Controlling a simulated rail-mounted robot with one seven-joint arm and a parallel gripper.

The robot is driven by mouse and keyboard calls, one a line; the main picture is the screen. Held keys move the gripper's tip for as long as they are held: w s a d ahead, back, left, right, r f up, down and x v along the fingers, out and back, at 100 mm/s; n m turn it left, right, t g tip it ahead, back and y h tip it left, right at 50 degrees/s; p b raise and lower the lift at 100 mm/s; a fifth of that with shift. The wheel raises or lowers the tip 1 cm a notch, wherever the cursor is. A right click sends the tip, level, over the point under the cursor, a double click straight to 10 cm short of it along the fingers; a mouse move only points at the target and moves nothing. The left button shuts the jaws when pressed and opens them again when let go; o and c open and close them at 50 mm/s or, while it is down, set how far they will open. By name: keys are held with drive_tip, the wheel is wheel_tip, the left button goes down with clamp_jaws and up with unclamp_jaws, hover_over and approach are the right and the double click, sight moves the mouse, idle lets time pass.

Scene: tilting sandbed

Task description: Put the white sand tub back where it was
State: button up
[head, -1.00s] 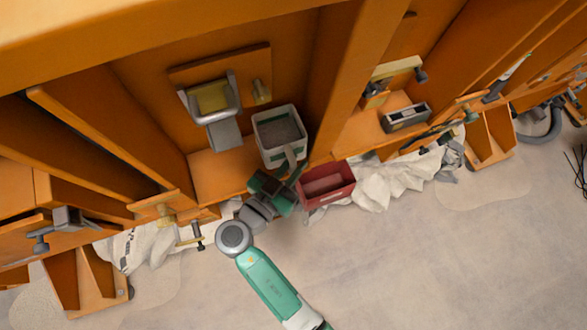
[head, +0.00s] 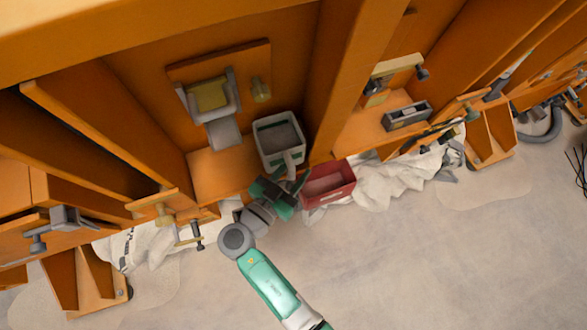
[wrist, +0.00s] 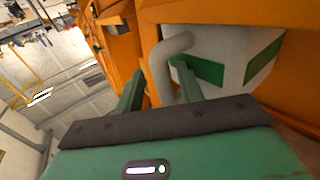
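The white sand tub (head: 270,157) stands upright on the orange ledge (head: 215,172) in the head view, with grey-brown sand inside. Its handle (head: 290,165) faces the front, toward my gripper (head: 285,188). In the wrist view the tub's white wall with green patches (wrist: 215,60) fills the upper right. Its bent grey-white handle (wrist: 165,62) shows just beyond and between the two green fingers of my gripper (wrist: 157,88). The fingers are apart, and I see no grip on the handle.
A red bin (head: 330,196) stands close to the right of my gripper. A clamp with a grey spout (head: 222,130) is on the panel left of the tub. An orange upright (head: 335,95) rises to the right. White crumpled sheeting (head: 385,180) lies below; the floor in front is clear.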

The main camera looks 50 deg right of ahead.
drive_tip(key=shift+r, duration=0.1)
drive_tip(key=shift+a, duration=0.2)
drive_tip(key=s+a, duration=0.1)
drive_tip(key=a, duration=1)
drive_tip(key=shift+a, duration=0.3)
